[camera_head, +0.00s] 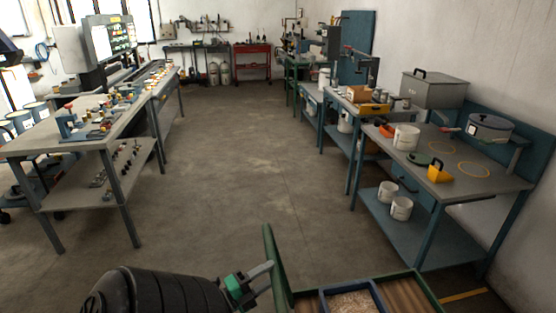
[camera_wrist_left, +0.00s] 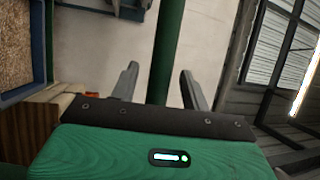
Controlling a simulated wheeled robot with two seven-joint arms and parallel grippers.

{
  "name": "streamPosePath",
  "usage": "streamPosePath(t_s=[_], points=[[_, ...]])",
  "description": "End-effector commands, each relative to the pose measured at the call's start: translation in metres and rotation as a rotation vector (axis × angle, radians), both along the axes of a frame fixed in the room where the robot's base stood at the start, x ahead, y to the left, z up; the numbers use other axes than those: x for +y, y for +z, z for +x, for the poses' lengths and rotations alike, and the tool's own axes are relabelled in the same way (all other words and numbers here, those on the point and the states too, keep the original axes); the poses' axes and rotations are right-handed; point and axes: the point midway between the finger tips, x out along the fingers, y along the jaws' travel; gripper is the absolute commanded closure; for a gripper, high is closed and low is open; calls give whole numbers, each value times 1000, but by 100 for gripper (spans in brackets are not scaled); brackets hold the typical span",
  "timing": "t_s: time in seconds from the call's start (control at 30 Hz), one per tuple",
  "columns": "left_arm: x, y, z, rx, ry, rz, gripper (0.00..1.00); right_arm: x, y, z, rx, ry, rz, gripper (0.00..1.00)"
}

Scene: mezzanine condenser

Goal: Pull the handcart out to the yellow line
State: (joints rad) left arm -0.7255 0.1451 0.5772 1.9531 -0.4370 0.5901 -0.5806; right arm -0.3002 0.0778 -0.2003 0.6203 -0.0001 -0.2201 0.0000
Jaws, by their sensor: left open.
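The handcart shows at the bottom of the head view, with a green frame and an upright green handle bar (camera_head: 275,265) at its left. My left gripper (camera_head: 262,272) reaches in from the left, its fingertips close beside this bar. In the left wrist view, the green bar (camera_wrist_left: 168,50) runs between the two spread fingers of my left gripper (camera_wrist_left: 160,85), with gaps on both sides. The gripper is open. A short yellow line (camera_head: 464,295) lies on the floor right of the cart. My right gripper is out of view.
The cart carries a blue-edged bin of brown grains (camera_head: 350,302) and wooden boards (camera_head: 396,291). A blue workbench (camera_head: 440,195) with pots and tubs stands right of the cart. A grey workbench (camera_head: 75,145) stands at the left. The concrete aisle (camera_head: 235,165) between is clear.

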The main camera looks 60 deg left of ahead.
Motion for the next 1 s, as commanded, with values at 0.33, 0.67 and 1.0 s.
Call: streamPosePath(t_s=[0.33,0.67,1.0], points=[[0,-17,-74,4,3,-1,53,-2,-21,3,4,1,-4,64],[-1,-17,-94,0,0,-1,53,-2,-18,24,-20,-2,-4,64],[-1,-17,-93,0,0,-1,53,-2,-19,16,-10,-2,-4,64]])
